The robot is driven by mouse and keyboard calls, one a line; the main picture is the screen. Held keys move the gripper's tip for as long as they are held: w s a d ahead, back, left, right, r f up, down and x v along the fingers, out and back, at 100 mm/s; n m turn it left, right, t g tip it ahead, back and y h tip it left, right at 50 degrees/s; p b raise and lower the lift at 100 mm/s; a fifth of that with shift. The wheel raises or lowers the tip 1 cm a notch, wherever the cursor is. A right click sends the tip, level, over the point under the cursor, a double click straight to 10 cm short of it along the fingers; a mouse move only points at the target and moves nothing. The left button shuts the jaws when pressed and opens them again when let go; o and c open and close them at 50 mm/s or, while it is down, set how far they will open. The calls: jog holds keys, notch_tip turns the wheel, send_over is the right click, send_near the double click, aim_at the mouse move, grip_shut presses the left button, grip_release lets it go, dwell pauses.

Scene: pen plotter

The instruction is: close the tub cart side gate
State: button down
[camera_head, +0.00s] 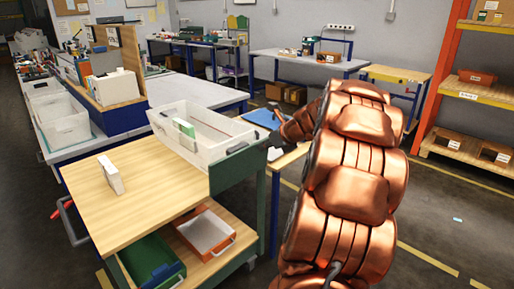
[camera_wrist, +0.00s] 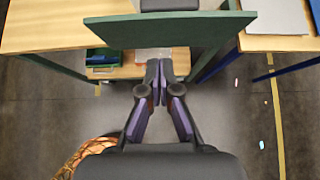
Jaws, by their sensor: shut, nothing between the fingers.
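The tub cart (camera_head: 120,205) has a light wooden top and a lower shelf. Its dark green side gate (camera_head: 237,168) stands at the cart's right end, beside the white tub (camera_head: 200,145). In the wrist view the gate (camera_wrist: 170,30) crosses the upper part as a wide green panel. My gripper (camera_wrist: 160,72) is shut and empty, with its fingertips just below the gate's lower edge in that view. I cannot tell whether they touch it. The gate's hinge and latch are not clear. My arm hides part of the area right of the cart in the head view.
A small white box (camera_head: 110,175) lies on the cart top. Green (camera_head: 150,262) and orange (camera_head: 205,232) bins sit on the lower shelf. A wooden-topped table (camera_wrist: 285,43) stands close right of the gate. Bare floor (camera_wrist: 225,125) lies around my gripper.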

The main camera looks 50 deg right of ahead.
aim_at(235, 148)
jog(key=x, duration=0.3)
jog(key=r+x, duration=0.1)
jog(key=x, duration=0.2)
jog(key=w+x, duration=0.1)
jog(key=x, duration=0.3)
jog(key=shift+w+r, duration=0.15)
jog(key=shift+w, duration=0.7)
jog(key=shift+w+r+p, duration=0.2)
jog(key=shift+r+p, duration=0.05)
jog(key=shift+p, duration=1.05)
jog(key=p, duration=0.2)
jog(key=shift+w+r+g+p, duration=0.15)
jog(key=shift+w+g+p, duration=0.15)
jog(key=shift+w+p, duration=0.1)
jog(key=p, duration=0.3)
jog(key=shift+w+g+p, duration=0.3)
jog(key=shift+p, duration=0.05)
jog(key=p, duration=0.3)
jog(key=shift+w, duration=0.35)
jog(key=shift+f+g, duration=0.2)
jog(key=shift+g, duration=0.1)
jog(key=shift+s, duration=0.1)
